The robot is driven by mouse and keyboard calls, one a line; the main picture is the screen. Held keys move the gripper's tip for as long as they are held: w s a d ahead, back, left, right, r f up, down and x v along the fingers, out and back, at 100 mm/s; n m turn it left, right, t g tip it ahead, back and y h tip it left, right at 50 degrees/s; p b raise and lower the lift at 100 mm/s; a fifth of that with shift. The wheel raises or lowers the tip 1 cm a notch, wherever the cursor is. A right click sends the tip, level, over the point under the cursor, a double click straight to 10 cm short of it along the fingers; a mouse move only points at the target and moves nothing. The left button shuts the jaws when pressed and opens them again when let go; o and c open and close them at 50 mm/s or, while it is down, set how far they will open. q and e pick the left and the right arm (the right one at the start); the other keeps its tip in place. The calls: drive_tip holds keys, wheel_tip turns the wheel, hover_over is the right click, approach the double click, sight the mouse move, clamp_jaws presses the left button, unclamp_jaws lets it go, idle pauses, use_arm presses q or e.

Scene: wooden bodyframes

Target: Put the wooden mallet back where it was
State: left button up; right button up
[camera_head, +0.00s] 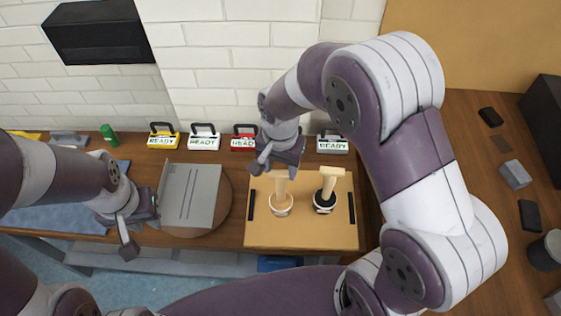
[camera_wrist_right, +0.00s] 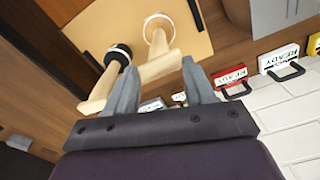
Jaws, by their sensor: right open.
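Two wooden mallets stand head-up on a light wooden board. The left mallet (camera_head: 281,188) stands in a white ring, and it shows in the right wrist view (camera_wrist_right: 157,47). The right mallet (camera_head: 328,184) has a black collar above a white ring, and it shows in the wrist view (camera_wrist_right: 103,85). My right gripper (camera_head: 277,168) is open just above and behind the left mallet. In the wrist view the left mallet's head lies across the gap between the fingers; contact cannot be told. My left gripper (camera_head: 138,236) appears open and empty, beside a grey plate (camera_head: 187,194).
The board (camera_head: 301,238) has dark bars along its sides. Several READY-labelled boxes, such as the red one (camera_head: 243,138), line the wall. The grey plate lies on a round brown disc (camera_head: 222,205). Small dark blocks (camera_head: 515,174) lie on the right counter.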

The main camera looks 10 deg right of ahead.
drive_tip(key=s+d+r+n+t, duration=0.1)
drive_tip(key=s+d+r+n, duration=0.3)
drive_tip(key=s+d+n, duration=0.3)
drive_tip(key=shift+s+d, duration=0.2)
drive_tip(key=shift+s, duration=0.55)
